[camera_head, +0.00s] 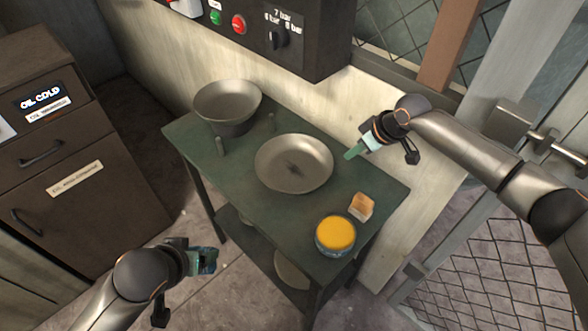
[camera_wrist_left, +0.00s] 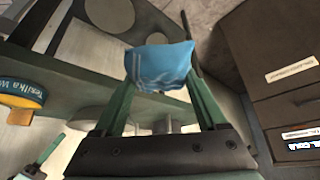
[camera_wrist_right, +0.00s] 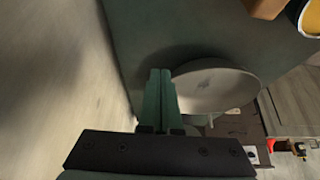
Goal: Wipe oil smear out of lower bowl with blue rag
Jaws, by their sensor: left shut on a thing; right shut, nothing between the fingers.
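The lower bowl (camera_head: 272,172) is a shallow grey metal dish on the green table, with a dark smear at its centre. It also shows in the right wrist view (camera_wrist_right: 235,92). A deeper metal bowl (camera_head: 228,100) stands behind it to the left. My left gripper (camera_head: 208,260) is left of the table's front, away from the bowls. It is shut on the blue rag (camera_wrist_left: 160,66), which hangs bunched between the fingertips. My right gripper (camera_head: 354,153) is shut and empty, above the table's right side and to the right of the lower bowl.
A tin with a yellow top (camera_head: 335,233) and a small tan block (camera_head: 361,206) stand at the table's (camera_head: 215,172) front right. A control box (camera_head: 310,45) overhangs the back. A brown cabinet (camera_head: 85,150) stands at left.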

